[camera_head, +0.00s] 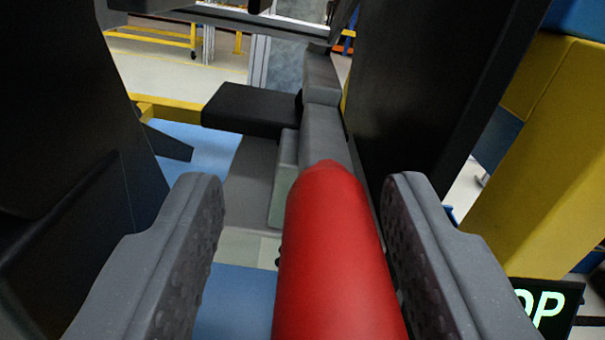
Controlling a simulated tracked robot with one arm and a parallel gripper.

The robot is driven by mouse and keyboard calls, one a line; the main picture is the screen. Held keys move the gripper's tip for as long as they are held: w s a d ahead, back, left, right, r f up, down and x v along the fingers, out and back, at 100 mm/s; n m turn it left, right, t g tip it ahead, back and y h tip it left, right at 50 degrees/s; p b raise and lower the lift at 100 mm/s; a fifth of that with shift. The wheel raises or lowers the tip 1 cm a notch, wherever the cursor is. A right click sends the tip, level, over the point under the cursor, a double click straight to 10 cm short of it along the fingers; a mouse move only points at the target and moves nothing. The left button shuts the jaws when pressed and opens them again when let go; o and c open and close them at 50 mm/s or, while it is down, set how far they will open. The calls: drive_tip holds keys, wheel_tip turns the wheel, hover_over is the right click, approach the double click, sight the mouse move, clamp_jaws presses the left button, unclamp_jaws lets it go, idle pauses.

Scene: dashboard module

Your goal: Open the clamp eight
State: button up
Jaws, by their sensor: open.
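A red rounded clamp handle (335,255) stands between the two grey fingers of my gripper (305,225) in the head camera view. The fingers are open, with a wide gap to the handle on the left and a narrower one on the right. The handle's near end runs out of the bottom of the picture. Behind its tip is a grey clamp body (323,130) with a black block (252,108) at its left. The handle hides part of the clamp. No number is readable on it.
A tall black panel (430,90) stands close behind the right finger. Dark parts (60,130) fill the left side. A yellow post (540,150) is at the right, above a dark sign (548,305) reading "OP". A blue surface (235,300) lies below.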

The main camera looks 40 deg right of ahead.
sight(332, 205)
drive_tip(key=shift+d, duration=0.2)
drive_tip(key=shift+s+d, duration=0.1)
clamp_jaws()
wheel_tip(332, 205, up, 2)
drive_tip(key=g+y+p, duration=0.1)
drive_tip(key=p, duration=0.4)
drive_tip(key=r+g+p, duration=0.1)
drive_tip(key=p, duration=0.2)
drive_tip(key=r+g+y+p, duration=0.1)
drive_tip(key=p, duration=0.2)
drive_tip(key=shift+w+d+p, duration=0.1)
drive_tip(key=shift+w+p, duration=0.25)
drive_tip(key=shift+p, duration=0.05)
drive_tip(key=g+p, duration=0.1)
drive_tip(key=p, duration=0.1)
drive_tip(key=y+p, duration=0.1)
drive_tip(key=p, duration=0.1)
drive_tip(key=shift+w+d+r+g+p, duration=0.1)
drive_tip(key=shift+w+r+g+p, duration=0.05)
drive_tip(key=shift+r+g+p, duration=0.2)
drive_tip(key=shift+w+r+g+p, duration=0.15)
drive_tip(key=shift+r+g+p, duration=0.1)
drive_tip(key=shift+p, duration=1)
drive_tip(key=shift+d+g+y+p, duration=0.15)
drive_tip(key=shift+g+y+p, duration=0.2)
drive_tip(key=shift+p, duration=0.8)
drive_tip(key=shift+w+g+y+p, duration=0.25)
drive_tip(key=shift+p, duration=1.35)
